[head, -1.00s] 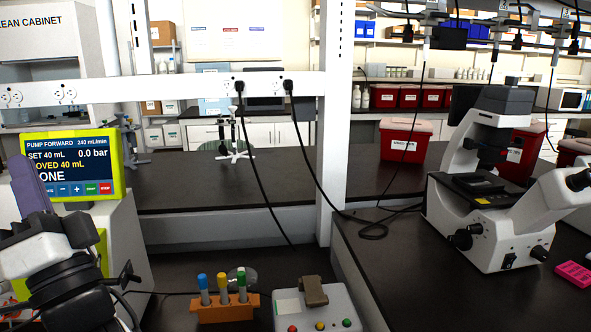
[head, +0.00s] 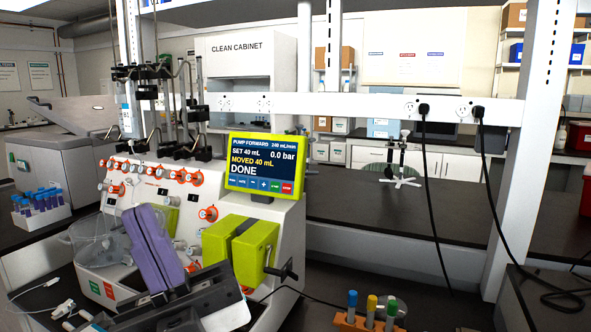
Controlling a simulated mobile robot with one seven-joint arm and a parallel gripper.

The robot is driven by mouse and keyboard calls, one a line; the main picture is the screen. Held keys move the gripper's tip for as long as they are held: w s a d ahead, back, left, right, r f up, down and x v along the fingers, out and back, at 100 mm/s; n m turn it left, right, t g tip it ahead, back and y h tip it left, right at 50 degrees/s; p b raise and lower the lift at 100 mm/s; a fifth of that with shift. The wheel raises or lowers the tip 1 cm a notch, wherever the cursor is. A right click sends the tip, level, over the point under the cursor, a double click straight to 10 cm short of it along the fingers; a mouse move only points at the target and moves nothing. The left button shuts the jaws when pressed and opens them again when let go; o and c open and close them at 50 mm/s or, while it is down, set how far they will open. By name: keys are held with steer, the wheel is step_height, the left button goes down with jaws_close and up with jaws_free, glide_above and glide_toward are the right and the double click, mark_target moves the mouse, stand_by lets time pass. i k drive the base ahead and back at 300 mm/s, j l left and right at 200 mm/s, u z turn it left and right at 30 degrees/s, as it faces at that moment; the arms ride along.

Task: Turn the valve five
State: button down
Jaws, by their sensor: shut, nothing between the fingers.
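The white cell processor (head: 285,225) stands left of centre, with several orange-rimmed valves on its sloping front. One valve (head: 208,214) sits below the screen, another (head: 181,175) is up and left of it, and more form a row at the upper left. I cannot read which is valve five. My gripper (head: 146,212) has purple fingers, shut together and empty, pointing up in front of the panel's lower left. I see no clear contact with a valve. The fingers and my dark wrist hide part of the panel.
The lime-framed screen (head: 265,165) reads DONE. A lime pump block (head: 258,250) with a black crank stands right of my gripper. A clear vessel (head: 95,240) is at left, beside a tube rack (head: 40,222). The dark bench (head: 440,220) behind is largely clear.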

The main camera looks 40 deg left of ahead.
mark_target(134, 168)
steer(key=l+u, duration=0.15)
steer(key=u, duration=0.35)
steer(key=l+u, duration=0.1)
steer(key=u, duration=0.35)
steer(key=k+u, duration=0.1)
steer(key=u, duration=0.4)
steer(key=k+l+u, duration=0.1)
steer(key=u, duration=0.4)
